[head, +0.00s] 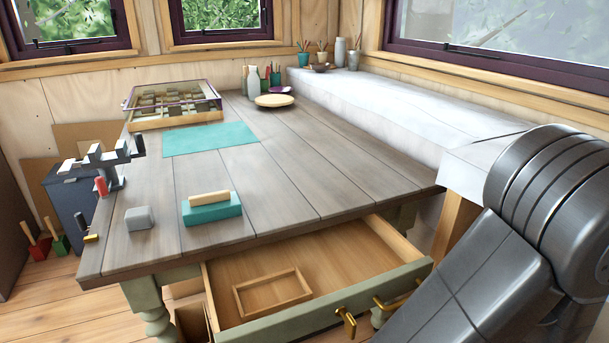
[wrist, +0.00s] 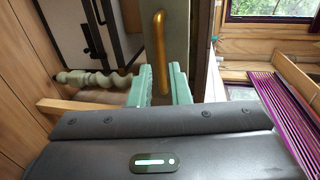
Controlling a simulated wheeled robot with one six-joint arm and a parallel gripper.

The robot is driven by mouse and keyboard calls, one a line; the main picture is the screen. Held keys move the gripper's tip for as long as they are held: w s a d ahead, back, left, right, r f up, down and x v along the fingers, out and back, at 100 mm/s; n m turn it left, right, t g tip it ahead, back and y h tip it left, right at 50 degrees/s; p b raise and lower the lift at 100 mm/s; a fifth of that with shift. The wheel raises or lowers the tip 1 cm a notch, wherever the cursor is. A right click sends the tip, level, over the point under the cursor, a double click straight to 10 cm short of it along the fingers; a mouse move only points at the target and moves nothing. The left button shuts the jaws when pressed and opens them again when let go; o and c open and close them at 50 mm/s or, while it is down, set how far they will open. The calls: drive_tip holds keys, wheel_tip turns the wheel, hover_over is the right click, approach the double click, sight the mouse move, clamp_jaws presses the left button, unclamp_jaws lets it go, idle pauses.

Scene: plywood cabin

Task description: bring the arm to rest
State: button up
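My gripper (wrist: 162,70) shows in the wrist view as two teal ridged fingers standing apart, with a gap between them and nothing visibly clamped. A brass handle (wrist: 159,38) on the green drawer front lies just beyond the fingers, in line with the gap. I cannot tell whether they touch it. In the head view my dark grey arm fills the lower right, and my gripper is out of sight. The drawer (head: 340,255) under the table is pulled open, with brass handles (head: 346,323) on its front. A small wooden tray (head: 272,292) lies in the drawer.
The plank table (head: 300,185) carries a teal block with a wooden bar (head: 211,208), a grey block (head: 139,218), a teal mat (head: 209,139), and a glass-topped case (head: 172,105). A white ledge (head: 400,105) runs behind at right. The table's right half is clear.

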sight(403, 303)
drive_tip(key=b+x, duration=0.1)
drive_tip(key=x, duration=0.7)
drive_tip(key=shift+w+a, duration=0.1)
drive_tip(key=shift+w, duration=0.15)
drive_tip(key=shift+r, duration=0.1)
